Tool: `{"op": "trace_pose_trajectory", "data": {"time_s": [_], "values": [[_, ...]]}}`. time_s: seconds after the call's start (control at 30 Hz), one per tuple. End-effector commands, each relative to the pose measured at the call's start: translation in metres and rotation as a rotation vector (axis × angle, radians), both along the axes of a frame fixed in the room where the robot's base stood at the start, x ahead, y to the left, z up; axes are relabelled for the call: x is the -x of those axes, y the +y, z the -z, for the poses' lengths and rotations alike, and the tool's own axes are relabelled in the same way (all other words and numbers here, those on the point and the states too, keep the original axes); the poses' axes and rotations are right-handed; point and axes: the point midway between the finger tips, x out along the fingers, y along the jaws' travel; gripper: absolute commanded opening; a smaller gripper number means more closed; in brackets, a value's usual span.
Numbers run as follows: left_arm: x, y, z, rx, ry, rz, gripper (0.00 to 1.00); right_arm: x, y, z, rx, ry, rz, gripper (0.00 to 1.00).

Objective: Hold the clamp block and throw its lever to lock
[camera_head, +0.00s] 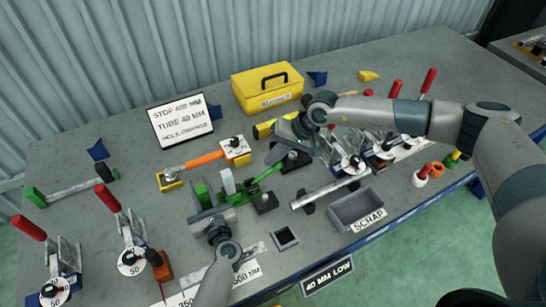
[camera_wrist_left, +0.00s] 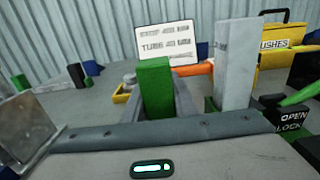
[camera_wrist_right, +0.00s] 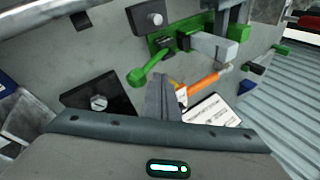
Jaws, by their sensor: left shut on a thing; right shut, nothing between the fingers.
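The clamp block (camera_head: 228,182), grey and green, stands mid-table; its green part (camera_wrist_left: 155,88) and grey upright (camera_wrist_left: 235,62) show in the left wrist view. My left gripper (camera_head: 206,198) is shut on its green part. The green lever (camera_head: 266,173) extends from the block toward the back right; its round end (camera_wrist_right: 137,78) shows in the right wrist view. A black block marked OPEN and LOCK (camera_wrist_left: 290,118) is beside it. My right gripper (camera_head: 279,150) is shut and empty, close to the lever's end; its fingers (camera_wrist_right: 163,100) show no clear contact with it.
Red-handled toggle clamps (camera_head: 130,245) stand front left, others at right. A yellow case (camera_head: 267,88) and a white sign (camera_head: 181,121) are behind. An orange-handled tool (camera_head: 205,160), a tube (camera_head: 330,191) and a SCRAP bin (camera_head: 357,208) lie around the block.

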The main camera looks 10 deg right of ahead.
Motion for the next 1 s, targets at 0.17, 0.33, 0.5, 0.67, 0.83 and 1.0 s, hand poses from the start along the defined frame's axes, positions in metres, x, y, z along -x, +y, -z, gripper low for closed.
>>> {"op": "trace_pose_trajectory", "data": {"time_s": [0.17,0.33,0.5,0.67,0.83,1.0], "values": [[0.000,0.000,0.000,0.000,0.000,0.000,0.00,0.000,-0.004,-0.005,0.000,0.000,0.001,0.00],[0.000,0.000,0.000,0.000,0.000,0.000,0.00,0.003,-0.013,-0.020,0.000,-0.002,0.000,0.00],[0.000,0.000,0.000,0.000,0.000,0.000,0.00,0.008,-0.027,-0.042,0.000,-0.001,0.002,0.00],[0.000,0.000,0.000,0.000,0.000,0.000,0.00,0.012,-0.040,-0.063,0.000,-0.002,0.001,0.00],[0.000,0.000,0.000,0.000,0.000,0.001,0.00,0.015,-0.049,-0.079,0.000,-0.002,0.001,0.00],[0.000,0.000,0.000,0.000,0.000,0.001,0.00,0.017,-0.052,-0.084,0.000,0.000,-0.001,0.00]]}}
